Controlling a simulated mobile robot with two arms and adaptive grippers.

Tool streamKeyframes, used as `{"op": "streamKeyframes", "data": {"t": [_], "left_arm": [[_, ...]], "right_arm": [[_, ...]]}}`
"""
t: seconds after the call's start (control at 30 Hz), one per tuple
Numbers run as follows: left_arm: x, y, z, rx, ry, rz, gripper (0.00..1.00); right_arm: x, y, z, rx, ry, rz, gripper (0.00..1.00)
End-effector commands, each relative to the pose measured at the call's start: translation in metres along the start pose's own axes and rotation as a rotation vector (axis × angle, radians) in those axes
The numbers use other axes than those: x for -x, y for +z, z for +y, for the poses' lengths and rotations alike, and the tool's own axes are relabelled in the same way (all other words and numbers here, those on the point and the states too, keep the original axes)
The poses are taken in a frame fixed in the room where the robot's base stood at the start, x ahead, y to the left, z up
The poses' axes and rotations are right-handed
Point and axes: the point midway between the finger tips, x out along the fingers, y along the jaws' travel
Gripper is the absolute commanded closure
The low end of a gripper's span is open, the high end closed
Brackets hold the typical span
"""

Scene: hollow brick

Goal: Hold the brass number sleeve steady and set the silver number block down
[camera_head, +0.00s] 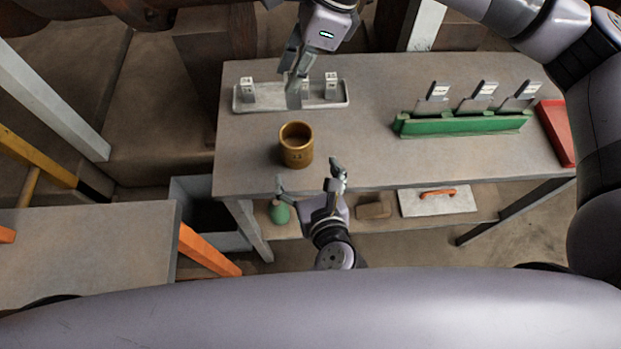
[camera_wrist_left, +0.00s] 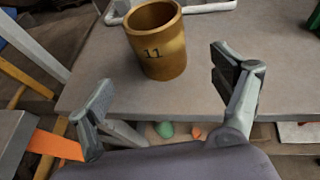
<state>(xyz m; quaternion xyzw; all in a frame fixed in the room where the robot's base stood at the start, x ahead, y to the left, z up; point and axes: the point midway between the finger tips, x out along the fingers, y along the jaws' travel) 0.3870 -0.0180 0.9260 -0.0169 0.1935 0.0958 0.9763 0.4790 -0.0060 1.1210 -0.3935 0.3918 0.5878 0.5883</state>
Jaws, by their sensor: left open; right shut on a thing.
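The brass number sleeve (camera_head: 297,150) stands upright near the front left of the table, open at the top. In the left wrist view the sleeve (camera_wrist_left: 165,58) shows the number 11. My left gripper (camera_head: 309,178) is open at the table's front edge, short of the sleeve and not touching it; its spread fingers also show in the left wrist view (camera_wrist_left: 163,85). My right gripper (camera_head: 294,80) points down over the pale tray (camera_head: 270,105), behind the sleeve. It is shut on a silver number block, mostly hidden by the fingers. I cannot tell whether the block touches the tray.
Other silver blocks (camera_head: 330,84) stand in the tray. A green rack (camera_head: 460,124) with several grey number plates stands to the right, beside a red tray (camera_head: 558,130). The table between sleeve and rack is clear. A lower shelf holds a green bottle (camera_head: 279,212).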

Motion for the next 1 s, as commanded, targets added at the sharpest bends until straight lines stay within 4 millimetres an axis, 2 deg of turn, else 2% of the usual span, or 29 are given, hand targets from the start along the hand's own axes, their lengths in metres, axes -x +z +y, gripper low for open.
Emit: {"op": "streamKeyframes", "data": {"t": [0.3, 0.5, 0.7, 0.93, 1.0], "left_arm": [[-0.062, 0.001, 0.000, 0.001, 0.000, -0.001, 0.15], [-0.087, 0.000, -0.001, 0.002, -0.002, 0.000, 0.15], [-0.097, 0.000, -0.001, 0.004, -0.002, 0.001, 0.15], [-0.097, 0.000, -0.001, 0.003, -0.002, 0.002, 0.15], [-0.097, -0.001, -0.001, 0.003, -0.002, 0.002, 0.19]], "right_arm": [[0.000, 0.000, 0.000, 0.000, 0.000, 0.000, 1.00], [0.000, 0.000, 0.000, 0.000, 0.000, 0.000, 1.00], [0.000, 0.000, 0.000, 0.000, 0.000, 0.000, 1.00], [0.000, 0.000, 0.000, 0.000, 0.000, 0.000, 1.00], [0.000, 0.000, 0.000, 0.000, 0.000, 0.000, 1.00]]}}
